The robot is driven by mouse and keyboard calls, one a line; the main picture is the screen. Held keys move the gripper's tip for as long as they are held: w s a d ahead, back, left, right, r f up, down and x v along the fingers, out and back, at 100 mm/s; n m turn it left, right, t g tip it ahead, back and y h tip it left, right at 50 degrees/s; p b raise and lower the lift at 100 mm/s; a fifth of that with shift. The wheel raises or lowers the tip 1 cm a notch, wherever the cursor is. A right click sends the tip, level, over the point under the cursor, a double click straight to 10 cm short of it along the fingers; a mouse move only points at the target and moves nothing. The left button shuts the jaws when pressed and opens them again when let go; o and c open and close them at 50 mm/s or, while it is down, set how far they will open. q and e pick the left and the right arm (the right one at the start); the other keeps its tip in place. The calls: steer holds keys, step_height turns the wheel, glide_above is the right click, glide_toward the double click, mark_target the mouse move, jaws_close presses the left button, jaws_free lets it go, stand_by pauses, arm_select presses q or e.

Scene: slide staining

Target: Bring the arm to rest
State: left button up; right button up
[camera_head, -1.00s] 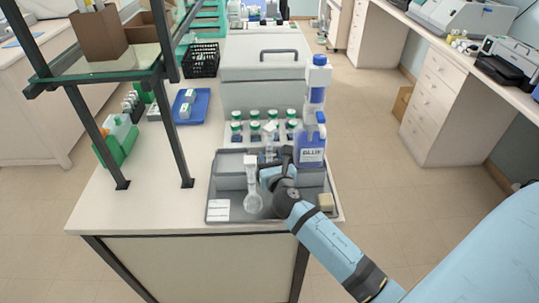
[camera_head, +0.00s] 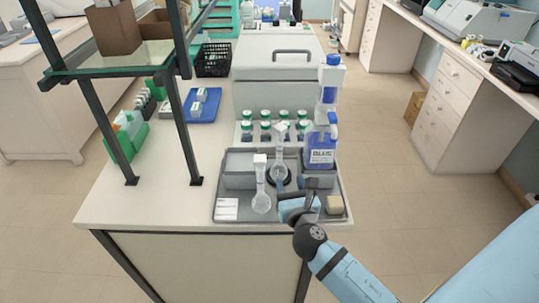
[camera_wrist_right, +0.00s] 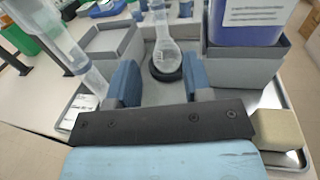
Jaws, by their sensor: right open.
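My right gripper (camera_head: 300,190) is open and empty over the front right of the grey tray (camera_head: 290,215). In the right wrist view its two blue fingers (camera_wrist_right: 165,85) stand apart, with nothing between them. A clear round-bottomed flask (camera_head: 282,158) stands upright in a dark ring beyond the fingers; it also shows in the wrist view (camera_wrist_right: 165,55). A second clear long-necked vessel (camera_head: 261,198) is at the left, outside the fingers. My left gripper is not in view.
A blue labelled bottle (camera_head: 320,152) stands at the tray's back right. Several green-capped bottles (camera_head: 265,130) stand behind the tray. A beige block (camera_head: 334,205) lies at the tray's right.

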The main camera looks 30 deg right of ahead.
steer(key=s+m+g, duration=0.1)
steer(key=m, duration=0.2)
steer(key=s+d+f+m+g, duration=0.1)
steer(key=s+m, duration=0.1)
steer(key=m, duration=0.2)
steer(key=s+f+m+g, duration=0.1)
steer(key=s+m+g, duration=0.1)
steer(key=m, duration=0.1)
steer(key=shift+d+m+h, duration=0.3)
steer(key=shift+m+h, duration=0.1)
steer(key=s+a+f+m+g+y, duration=0.2)
steer(key=s+a+m+g+y, duration=0.25)
steer(key=s+m, duration=0.45)
steer(key=s+a+f+m+g+y, duration=0.1)
steer(key=s+a+m+g+y, duration=0.3)
steer(key=s+m, duration=0.5)
steer(key=w+a+f+t+y+p, duration=0.1)
steer(key=w+a+f+t+p, duration=0.4)
steer(key=w+a+t+p, duration=0.1)
steer(key=w+p, duration=0.1)
steer(key=p, duration=0.1)
steer(key=shift+y+p, duration=0.35)
steer(key=shift+p, duration=0.05)
steer(key=shift+w+t, duration=0.1)
steer(key=shift+t, duration=0.15)
